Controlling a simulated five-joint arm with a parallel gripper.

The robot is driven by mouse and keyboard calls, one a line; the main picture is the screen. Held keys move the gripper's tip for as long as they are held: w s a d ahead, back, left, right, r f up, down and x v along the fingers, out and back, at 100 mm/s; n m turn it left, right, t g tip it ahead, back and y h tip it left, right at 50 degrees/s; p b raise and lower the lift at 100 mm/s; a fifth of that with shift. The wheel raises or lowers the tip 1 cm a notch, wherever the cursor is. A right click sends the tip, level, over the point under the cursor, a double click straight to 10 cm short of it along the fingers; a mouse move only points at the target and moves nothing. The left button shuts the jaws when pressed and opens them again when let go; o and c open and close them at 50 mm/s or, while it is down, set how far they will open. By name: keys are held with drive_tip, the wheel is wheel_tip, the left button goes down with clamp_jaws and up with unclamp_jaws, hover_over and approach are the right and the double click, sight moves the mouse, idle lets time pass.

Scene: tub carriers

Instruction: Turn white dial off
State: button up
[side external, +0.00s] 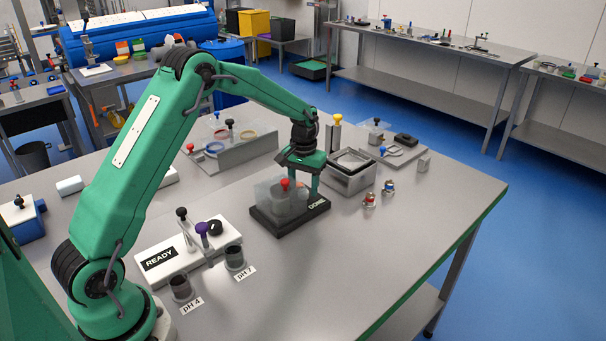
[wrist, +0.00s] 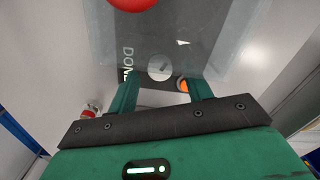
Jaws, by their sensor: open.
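The white dial (wrist: 160,68) shows in the wrist view as a small pale disc with a dark mark on a dark base (wrist: 147,45) lettered DONE. An orange spot (wrist: 184,85) shows beside it. In the side external view the base (side external: 270,226) carries a clear tub (side external: 268,196) with a red knob (side external: 285,184); I cannot make out the dial there. My gripper (side external: 314,190) points down over the base's right end. In the wrist view its green fingers (wrist: 162,88) are apart, on either side of the dial's near edge, with nothing held. Whether they touch the dial cannot be told.
A metal bin (side external: 350,178) stands close right of my gripper, with two small bottles (side external: 379,191) in front of it. A white READY unit (side external: 187,250) and two dark jars (side external: 235,257) stand at the left. The front right of the table is clear.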

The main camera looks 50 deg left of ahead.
drive_tip(key=shift+f, duration=0.6)
drive_tip(key=c, duration=1)
drive_tip(key=shift+m, duration=0.3)
drive_tip(key=m, duration=1.1)
drive_tip(key=shift+r, duration=0.1)
